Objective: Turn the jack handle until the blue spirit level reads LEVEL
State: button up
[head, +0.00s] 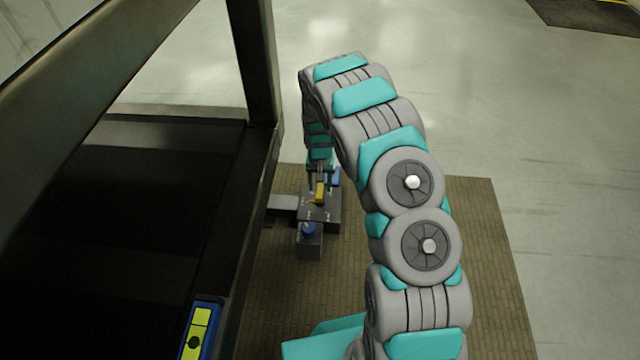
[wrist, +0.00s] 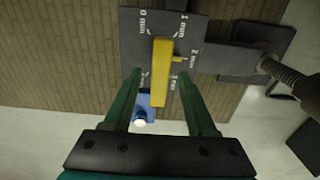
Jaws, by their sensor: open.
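The yellow jack handle (wrist: 161,70) sits on a dark dial plate (wrist: 136,35) marked 0 mm, 1 mm, 2 mm and a partly covered 3 mm. In the head view the handle (head: 319,192) is below my gripper (head: 320,180). My gripper (wrist: 160,76) is open, with one green finger on each side of the handle and visible gaps. The blue spirit level (head: 203,328) lies on the dark frame at lower left, with yellow windows and a dark round spot; no readable wording shows.
A small grey box with a blue knob (head: 309,231) stands in front of the dial plate. A blue part (wrist: 145,105) shows beside the handle. A threaded rod (wrist: 285,72) is at the right. The large dark frame (head: 257,60) stands close left of my arm.

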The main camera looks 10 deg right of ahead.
grip_shut()
dwell(0.3)
dwell(0.4)
jog(key=m+b, duration=0.1)
jog(key=m, duration=0.4)
jog(key=shift+w+m+b, duration=0.1)
jog(key=shift+m+b, duration=0.25)
jog(key=shift+m, duration=0.05)
jog(key=m+b, duration=0.1)
jog(key=m, duration=0.5)
jog(key=m+b, duration=0.1)
jog(key=m, duration=0.5)
jog(key=shift+m, duration=0.3)
jog(key=m+b, duration=0.1)
jog(key=m, duration=0.4)
jog(key=shift+m, duration=0.4)
